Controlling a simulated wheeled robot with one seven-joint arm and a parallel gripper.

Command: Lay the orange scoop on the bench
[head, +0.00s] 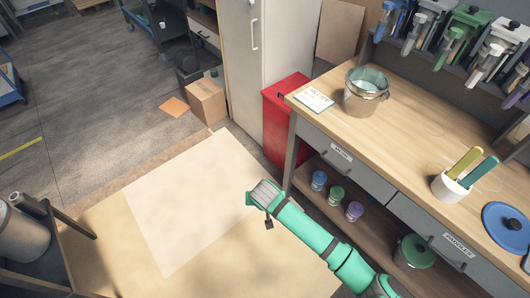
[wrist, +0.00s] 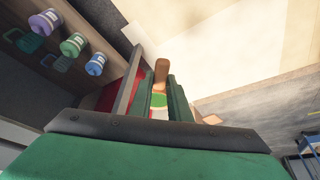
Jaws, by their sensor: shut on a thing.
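My gripper (head: 251,198) is low over the pale floor mat, left of the bench and below its top. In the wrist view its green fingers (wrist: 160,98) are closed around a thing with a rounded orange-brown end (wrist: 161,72). Green, red and white show between the fingers below that end. Most of this thing is hidden, so I cannot tell its shape or be sure it is the orange scoop. In the head view it is not visible. The wooden bench (head: 405,125) stands at the right, its middle top clear.
On the bench are a metal bucket (head: 365,92), a paper card (head: 314,100), a white holder (head: 449,187) with yellow and teal handles, and a blue lid (head: 506,227). Tools hang at the back (head: 455,42). Jars (head: 337,194) stand on the lower shelf. A red cabinet (head: 285,122) adjoins the bench.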

